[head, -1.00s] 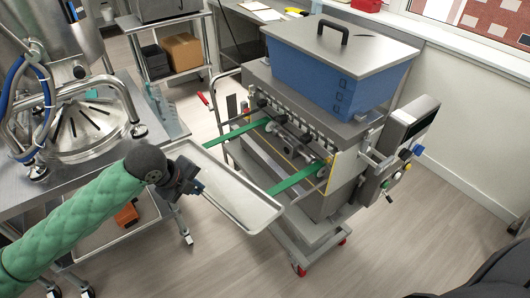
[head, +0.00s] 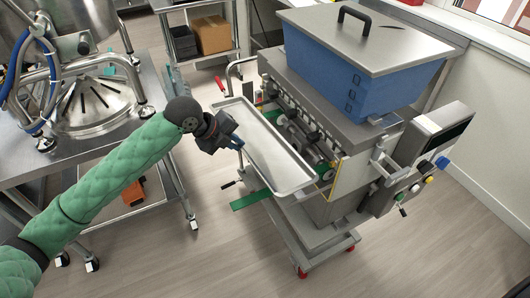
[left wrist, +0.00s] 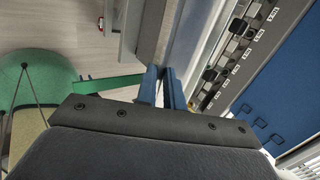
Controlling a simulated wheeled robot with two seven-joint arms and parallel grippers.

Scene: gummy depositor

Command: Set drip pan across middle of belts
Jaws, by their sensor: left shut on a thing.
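The drip pan (head: 262,152) is a long, shallow, light grey tray with a raised rim. My left gripper (head: 234,142) is shut on its left long rim. In the left wrist view, the blue fingertips (left wrist: 168,88) pinch the pan's edge (left wrist: 186,50). The pan lies over the green belts, close along the depositor's front. The near belt (head: 250,199) sticks out to the left from under it; a bit of the far belt (head: 258,98) shows by its far end. I cannot tell whether the pan touches the belts. My right gripper is out of view.
The depositor, with its blue hopper (head: 360,75) and control box (head: 438,130), stands right of the pan on a wheeled cart (head: 315,238). A steel table (head: 30,165) with a kettle stand is at left. Open floor (head: 180,255) lies in front.

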